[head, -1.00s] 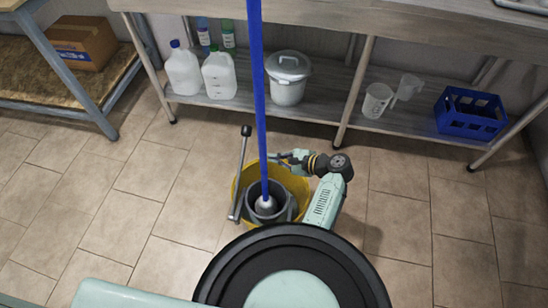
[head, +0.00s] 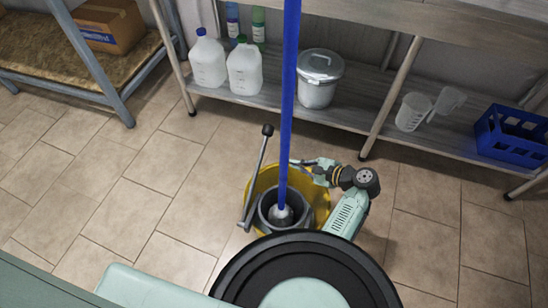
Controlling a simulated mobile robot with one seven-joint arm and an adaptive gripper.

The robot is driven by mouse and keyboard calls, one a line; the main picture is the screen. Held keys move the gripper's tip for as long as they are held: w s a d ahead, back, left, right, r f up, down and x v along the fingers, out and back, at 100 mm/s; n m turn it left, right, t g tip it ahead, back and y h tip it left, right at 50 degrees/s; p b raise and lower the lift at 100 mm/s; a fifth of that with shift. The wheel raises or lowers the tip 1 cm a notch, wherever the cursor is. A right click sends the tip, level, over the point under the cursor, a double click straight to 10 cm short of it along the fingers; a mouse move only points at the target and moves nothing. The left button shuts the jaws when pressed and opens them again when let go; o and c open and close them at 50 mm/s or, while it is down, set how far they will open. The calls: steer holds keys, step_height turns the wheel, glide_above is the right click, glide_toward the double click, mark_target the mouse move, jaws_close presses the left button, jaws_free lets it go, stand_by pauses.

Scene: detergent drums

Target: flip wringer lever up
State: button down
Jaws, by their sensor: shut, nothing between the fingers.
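The wringer lever (head: 256,178) is a grey metal rod with a black knob (head: 267,130) at its far end. It sits on the left side of the yellow mop bucket (head: 318,204), slanting up and slightly right in the picture. The grey wringer (head: 268,214) sits in the bucket, with a mop's blue handle (head: 288,110) standing up from it. My gripper (head: 296,162) is beyond the bucket's far rim, pointing left towards the lever. It is shut and apart from the lever, behind the blue handle. Its fingertips are small and partly hidden.
A low shelf behind holds white jugs (head: 208,62), a lidded metal pot (head: 320,80), clear measuring cups (head: 412,112) and a blue crate (head: 512,135). A rack with a cardboard box (head: 108,24) stands at left. The tiled floor left of the bucket is clear.

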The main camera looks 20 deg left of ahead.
mark_target(256, 177)
steer(key=a+f+p, duration=0.1)
steer(key=a, duration=0.8)
steer(key=shift+w+a+p, duration=0.2)
steer(key=shift+w+p, duration=0.1)
steer(key=shift+w, duration=0.15)
steer(key=r+p, duration=0.1)
steer(key=s+r+p, duration=0.1)
steer(key=p, duration=0.2)
steer(key=shift+s+r, duration=0.25)
steer(key=shift+r, duration=0.15)
steer(key=shift+f, duration=0.1)
